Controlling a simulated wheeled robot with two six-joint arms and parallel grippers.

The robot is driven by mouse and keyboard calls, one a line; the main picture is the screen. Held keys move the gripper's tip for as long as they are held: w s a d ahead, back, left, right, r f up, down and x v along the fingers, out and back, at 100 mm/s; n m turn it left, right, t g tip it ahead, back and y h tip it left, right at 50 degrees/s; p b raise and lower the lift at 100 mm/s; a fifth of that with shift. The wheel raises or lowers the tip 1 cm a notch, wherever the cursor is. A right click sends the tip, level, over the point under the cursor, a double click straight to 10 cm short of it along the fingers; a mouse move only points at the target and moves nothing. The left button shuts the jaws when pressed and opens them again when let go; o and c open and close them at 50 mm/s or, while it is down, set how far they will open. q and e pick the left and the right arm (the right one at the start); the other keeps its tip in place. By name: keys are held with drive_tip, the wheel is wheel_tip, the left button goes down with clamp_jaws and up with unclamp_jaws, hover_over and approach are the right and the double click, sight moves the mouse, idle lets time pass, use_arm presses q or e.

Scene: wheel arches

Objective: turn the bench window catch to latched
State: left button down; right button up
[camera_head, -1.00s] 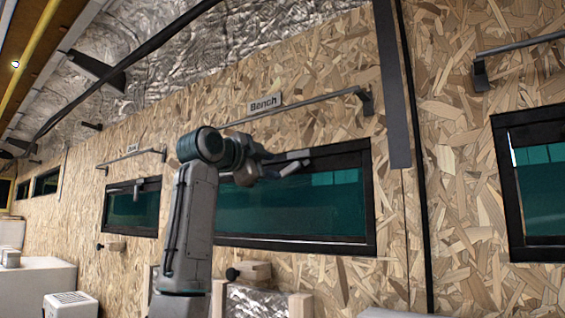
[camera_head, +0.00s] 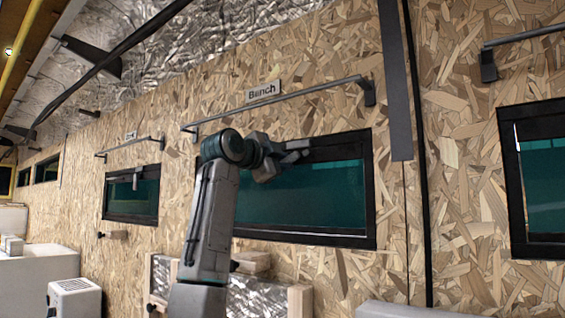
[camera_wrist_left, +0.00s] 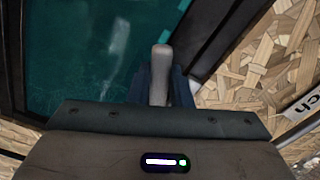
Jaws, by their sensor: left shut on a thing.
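The bench window (camera_head: 312,200) is a dark-framed teal pane in the chipboard wall, below the "Bench" sign (camera_head: 262,92). My left gripper (camera_head: 298,150) is at the upper part of this window, by its top frame. In the left wrist view, the window catch (camera_wrist_left: 161,72) is a pale grey, round-ended lever standing between the fingers of my left gripper (camera_wrist_left: 160,92), which is shut on it. The lever's lower part is hidden by the gripper body. In the head view I cannot pick the catch out from the gripper. My right gripper is out of view.
A dark rail (camera_head: 280,103) runs along the wall above the window. A smaller window (camera_head: 132,196) is to the left and another (camera_head: 545,185) to the right. Wooden blocks and a foil-faced panel (camera_head: 255,300) stand below. A dark vertical strip (camera_head: 394,80) hangs right of the rail.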

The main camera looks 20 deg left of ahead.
use_arm(q)
drive_tip(key=n, duration=0.2)
drive_tip(key=f+n+b, duration=0.1)
drive_tip(key=n, duration=0.1)
drive_tip(key=d+n, duration=0.1)
drive_tip(key=shift+s+f+n, duration=0.15)
drive_tip(key=shift+f+n, duration=0.05)
drive_tip(key=shift+n, duration=0.2)
drive_tip(key=n, duration=0.3)
drive_tip(key=d+n+b, duration=0.1)
drive_tip(key=shift+s+f, duration=0.15)
drive_tip(key=shift+f, duration=0.1)
drive_tip(key=shift+s+d+n, duration=0.1)
drive_tip(key=shift+d+n, duration=0.05)
drive_tip(key=shift+n, duration=0.7)
drive_tip(key=shift+d+n, duration=0.15)
drive_tip(key=shift+n, duration=0.7)
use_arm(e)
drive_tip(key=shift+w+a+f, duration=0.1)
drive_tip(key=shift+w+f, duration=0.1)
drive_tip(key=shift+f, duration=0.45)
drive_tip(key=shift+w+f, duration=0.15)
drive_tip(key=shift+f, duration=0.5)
use_arm(q)
drive_tip(key=c, duration=1.3)
unclamp_jaws()
drive_tip(key=shift+s, duration=0.1)
